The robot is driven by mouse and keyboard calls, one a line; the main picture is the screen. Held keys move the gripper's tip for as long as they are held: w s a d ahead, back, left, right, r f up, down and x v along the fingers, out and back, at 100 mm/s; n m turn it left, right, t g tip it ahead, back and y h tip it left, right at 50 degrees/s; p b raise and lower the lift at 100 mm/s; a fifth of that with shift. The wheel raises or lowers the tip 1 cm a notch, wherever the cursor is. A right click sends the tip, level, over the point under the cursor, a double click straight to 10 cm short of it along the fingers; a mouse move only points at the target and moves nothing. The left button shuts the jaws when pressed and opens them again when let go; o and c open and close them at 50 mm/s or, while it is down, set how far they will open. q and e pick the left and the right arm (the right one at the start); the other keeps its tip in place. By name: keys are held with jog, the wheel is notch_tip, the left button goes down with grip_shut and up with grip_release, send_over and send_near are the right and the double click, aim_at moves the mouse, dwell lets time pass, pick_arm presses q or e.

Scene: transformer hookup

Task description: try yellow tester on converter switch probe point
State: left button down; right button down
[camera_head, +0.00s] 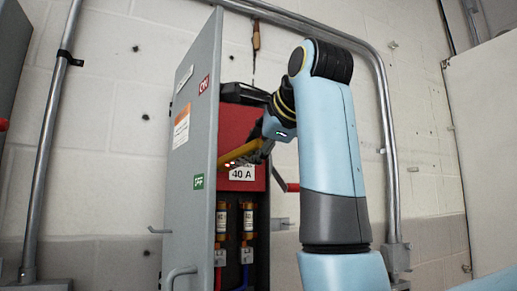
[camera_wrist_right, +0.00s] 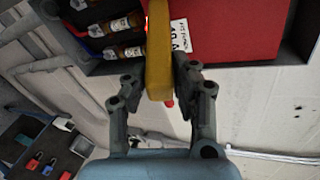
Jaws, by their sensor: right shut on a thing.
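My right gripper (camera_head: 264,147) is shut on the yellow tester (camera_head: 242,153), which points left across the front of the open switch box. In the right wrist view the tester (camera_wrist_right: 159,50) stands between the two fingers (camera_wrist_right: 160,75) and reaches up over the box opening. The switch box has a red inner cover (camera_head: 238,124) with a white "40 A" label (camera_head: 242,173). The tester's tip is at or just in front of the cover, near the door's edge; I cannot tell whether it touches. I cannot make out the probe point. My left gripper is out of view.
The grey box door (camera_head: 195,130) stands open at the left. Fuses (camera_head: 248,218) sit below the red cover. A red-tipped handle (camera_head: 292,187) juts out at the box's right. Metal conduits (camera_head: 388,150) run on the wall. Padlocks (camera_wrist_right: 35,160) show lower left in the wrist view.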

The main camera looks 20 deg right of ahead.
dwell(0.4)
jog(key=s, duration=0.7)
dwell(0.3)
jog(key=shift+d, duration=0.1)
